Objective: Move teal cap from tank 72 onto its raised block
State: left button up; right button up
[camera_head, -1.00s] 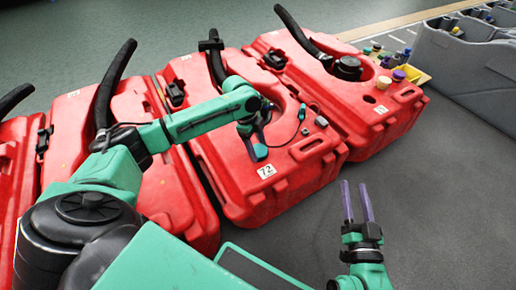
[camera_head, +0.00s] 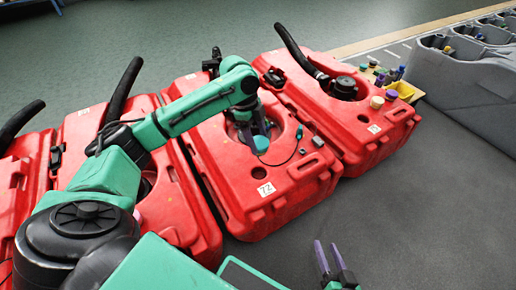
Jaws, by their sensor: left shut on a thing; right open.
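Tank 72 is a red tank (camera_head: 215,165) with a white "72" label, in the middle of the head view. My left gripper (camera_head: 258,134) is over its upper face, shut on the teal cap (camera_head: 261,144). The cap is close to the tank's recessed opening, apart from a bare round hole (camera_head: 259,173) just above the label. A thin dark cord curves from near the cap toward a small teal piece (camera_head: 299,132). I cannot tell for certain which feature is the raised block. My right gripper (camera_head: 328,258) is open and empty at the bottom, over the grey floor.
Another red tank (camera_head: 375,145) with a black hose and a cream cap (camera_head: 377,102) stands to the right. More red tanks (camera_head: 180,205) stand to the left, partly behind my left arm. A yellow tray (camera_head: 406,90) and a grey bin (camera_head: 465,80) are at the upper right. Floor at right is clear.

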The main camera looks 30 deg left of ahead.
aim_at(258, 142)
pick_arm(q)
notch_tip(258, 142, up, 6)
jog(key=shift+f+p, duration=0.1)
jog(key=shift+p, duration=0.75)
pick_arm(e)
jog(key=r, duration=0.1)
jog(key=d+r+g, duration=0.1)
jog(key=shift+w+r, duration=0.15)
jog(key=shift+r, duration=0.15)
pick_arm(q)
jog(key=shift+r+p, duration=0.8)
jog(key=shift+p, duration=0.6)
pick_arm(e)
jog(key=shift+r, duration=1.35)
pick_arm(q)
notch_tip(258, 142, up, 5)
jog(key=p, duration=0.7)
pick_arm(e)
notch_tip(258, 142, up, 7)
